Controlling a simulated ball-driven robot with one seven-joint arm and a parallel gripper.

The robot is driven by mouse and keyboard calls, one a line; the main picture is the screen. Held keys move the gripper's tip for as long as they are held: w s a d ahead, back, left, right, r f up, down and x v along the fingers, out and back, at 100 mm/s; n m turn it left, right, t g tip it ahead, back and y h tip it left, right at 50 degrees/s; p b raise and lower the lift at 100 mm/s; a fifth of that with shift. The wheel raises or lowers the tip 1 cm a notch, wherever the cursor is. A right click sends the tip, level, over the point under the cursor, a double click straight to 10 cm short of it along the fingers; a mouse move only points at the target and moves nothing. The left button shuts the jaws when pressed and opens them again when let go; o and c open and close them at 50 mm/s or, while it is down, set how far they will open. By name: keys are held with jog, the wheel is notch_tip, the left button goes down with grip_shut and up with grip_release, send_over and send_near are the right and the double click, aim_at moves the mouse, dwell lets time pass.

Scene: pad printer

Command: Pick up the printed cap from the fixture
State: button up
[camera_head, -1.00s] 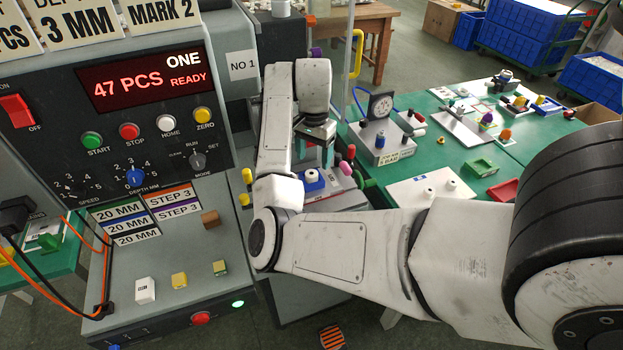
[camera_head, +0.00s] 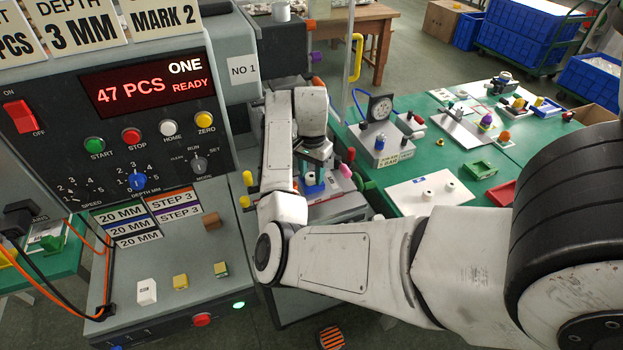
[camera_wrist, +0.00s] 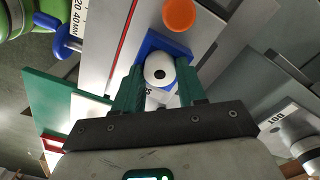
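The printed cap (camera_wrist: 158,70) is white and round with a black dot in its middle. It sits at the blue fixture (camera_wrist: 166,43) in the wrist view. In the head view the blue fixture (camera_head: 313,188) shows low between my fingers, and the cap is mostly hidden there. My gripper (camera_wrist: 160,72) has green fingers, one on each side of the cap. They look open, with at most a narrow gap to the cap. It also shows in the head view (camera_head: 315,178), lowered at the fixture.
An orange round knob (camera_wrist: 179,14) stands just beyond the fixture. A white plate with white caps (camera_head: 430,194) lies on the green table. The printer panel (camera_head: 130,110) stands at the left, its display reading READY.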

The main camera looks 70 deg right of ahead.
jog(key=c, duration=0.6)
jog(key=shift+c, duration=0.2)
